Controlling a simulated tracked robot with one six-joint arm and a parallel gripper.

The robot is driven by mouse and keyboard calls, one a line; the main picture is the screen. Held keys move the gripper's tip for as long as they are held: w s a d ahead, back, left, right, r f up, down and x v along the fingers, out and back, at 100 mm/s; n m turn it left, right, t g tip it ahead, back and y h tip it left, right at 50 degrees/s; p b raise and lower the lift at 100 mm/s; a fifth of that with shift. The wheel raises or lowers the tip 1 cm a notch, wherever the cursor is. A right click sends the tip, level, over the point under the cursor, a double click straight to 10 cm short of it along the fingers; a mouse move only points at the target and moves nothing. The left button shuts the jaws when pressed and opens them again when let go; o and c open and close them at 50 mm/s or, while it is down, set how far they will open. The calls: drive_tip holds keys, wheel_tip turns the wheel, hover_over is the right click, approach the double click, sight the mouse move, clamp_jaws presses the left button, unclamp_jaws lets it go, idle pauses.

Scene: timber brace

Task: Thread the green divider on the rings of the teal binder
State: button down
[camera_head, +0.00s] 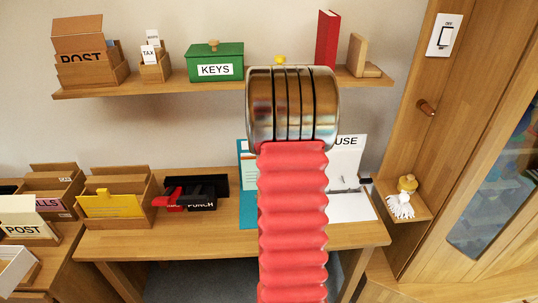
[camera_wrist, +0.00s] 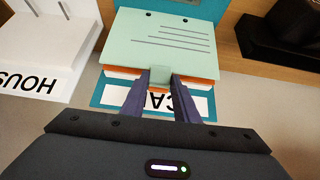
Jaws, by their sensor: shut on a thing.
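My gripper (camera_wrist: 159,80) is shut on the tab at the near edge of the green divider (camera_wrist: 165,40), a pale green sheet with dark lines. Two dark holes show near the divider's far edge in the wrist view. The divider is over the teal binder (camera_wrist: 231,46), which holds white and orange sheets (camera_wrist: 209,86) and has a label partly hidden by my fingers. I cannot tell how high the divider is above these sheets. The rings do not show clearly. In the head view my arm hides the gripper and most of the teal binder (camera_head: 247,215).
A white binder (camera_head: 347,205) stands open right of the teal one. A black and red punch (camera_head: 195,194) is to its left, beside a box with a yellow divider (camera_head: 112,205). A shelf (camera_head: 165,85) with boxes and a red book (camera_head: 327,40) runs above the desk.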

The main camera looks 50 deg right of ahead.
idle(0.3)
drive_tip(key=c, duration=1.3)
unclamp_jaws()
drive_tip(key=shift+o, duration=0.6)
drive_tip(key=o, duration=0.4)
drive_tip(key=shift+c, duration=0.2)
drive_tip(key=shift+r, duration=0.1)
wheel_tip(320, 180, up, 8)
